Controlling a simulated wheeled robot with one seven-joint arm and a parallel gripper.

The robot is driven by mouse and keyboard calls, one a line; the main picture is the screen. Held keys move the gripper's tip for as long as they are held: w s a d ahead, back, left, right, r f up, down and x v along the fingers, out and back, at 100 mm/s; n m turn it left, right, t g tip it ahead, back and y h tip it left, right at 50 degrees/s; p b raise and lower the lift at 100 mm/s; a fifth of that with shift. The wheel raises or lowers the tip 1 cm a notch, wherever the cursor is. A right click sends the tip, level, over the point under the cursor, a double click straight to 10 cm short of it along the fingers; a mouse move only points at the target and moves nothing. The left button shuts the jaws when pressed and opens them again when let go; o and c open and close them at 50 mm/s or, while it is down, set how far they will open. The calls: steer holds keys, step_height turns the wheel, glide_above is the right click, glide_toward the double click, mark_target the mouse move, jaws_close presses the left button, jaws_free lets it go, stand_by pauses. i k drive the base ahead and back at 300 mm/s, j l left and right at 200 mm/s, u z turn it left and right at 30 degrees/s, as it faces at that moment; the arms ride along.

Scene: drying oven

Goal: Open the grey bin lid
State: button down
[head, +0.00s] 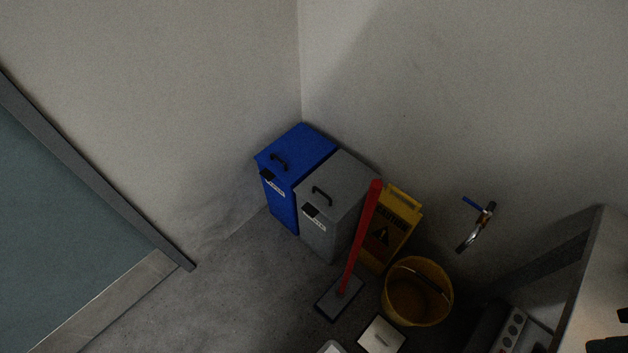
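The grey bin (318,232) stands in the room's corner area, right beside a blue bin (283,205). Its grey lid (345,178) lies shut on top. A black arched handle (322,195) sits on the lid towards its front left edge. A small black part and a white label (317,225) show at the upper front of the bin. A red pole stands in front of the bin's right side and hides part of it. My gripper is not in view.
A red-handled floor tool (360,240), a yellow warning sign (392,232) and a yellow bucket (418,291) crowd the bin's right side. A pale flat box (381,336) lies in front. A blue-handled tap (477,223) is on the wall. Floor (235,275) to the left is clear.

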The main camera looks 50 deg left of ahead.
mark_target(332, 190)
steer(key=u, duration=1.4)
